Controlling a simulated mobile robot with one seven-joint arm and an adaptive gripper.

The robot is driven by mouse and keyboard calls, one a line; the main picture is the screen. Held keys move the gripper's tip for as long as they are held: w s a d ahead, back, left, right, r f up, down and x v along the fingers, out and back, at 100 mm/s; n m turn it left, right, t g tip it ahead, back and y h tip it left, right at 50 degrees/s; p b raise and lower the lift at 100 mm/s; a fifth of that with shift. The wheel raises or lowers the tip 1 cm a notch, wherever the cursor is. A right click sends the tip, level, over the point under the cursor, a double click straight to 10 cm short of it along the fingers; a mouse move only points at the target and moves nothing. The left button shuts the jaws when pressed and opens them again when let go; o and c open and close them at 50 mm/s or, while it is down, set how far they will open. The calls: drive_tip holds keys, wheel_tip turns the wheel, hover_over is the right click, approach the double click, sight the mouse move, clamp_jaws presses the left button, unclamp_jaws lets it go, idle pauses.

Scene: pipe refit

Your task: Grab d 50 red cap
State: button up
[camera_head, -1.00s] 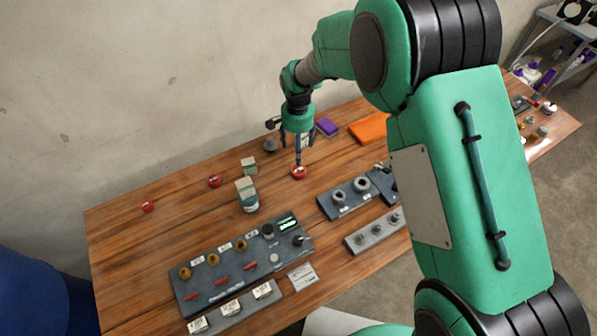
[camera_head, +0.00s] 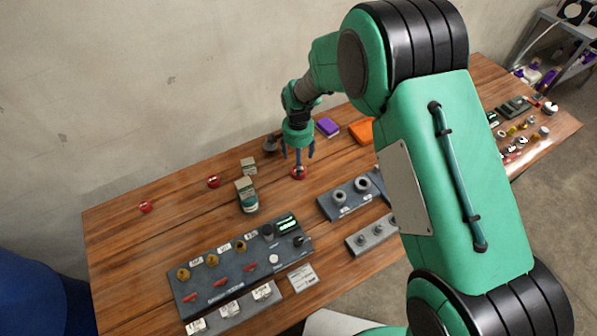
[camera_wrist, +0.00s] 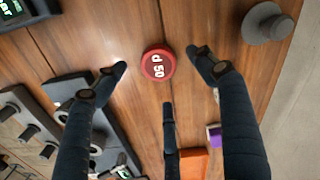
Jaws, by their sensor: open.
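The red cap (camera_wrist: 158,63), round and marked "d 50" in white, lies on the wooden table near the top middle of the wrist view. In the head view the same red cap (camera_head: 298,172) sits directly below my gripper (camera_head: 299,160). My gripper (camera_wrist: 160,75) is open and empty. In the wrist view two fingers flank the cap with gaps on both sides, and a third finger points at it from below. Two other red caps lie to the left in the head view, one nearer (camera_head: 213,182) and one farther (camera_head: 146,207); their labels are too small to read.
A small box (camera_head: 248,166) and a labelled container (camera_head: 246,196) stand left of the gripper. A dark fixture with rings (camera_head: 352,196) is at right, a control panel (camera_head: 240,258) in front. A purple block (camera_head: 327,127) and a grey knob-like part (camera_wrist: 267,23) lie nearby.

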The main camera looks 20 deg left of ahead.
drive_tip(key=shift+d+f+b, duration=0.1)
drive_tip(key=shift+f+b, duration=0.45)
drive_tip(key=shift+f, duration=1.9)
drive_tip(key=c, duration=1.2)
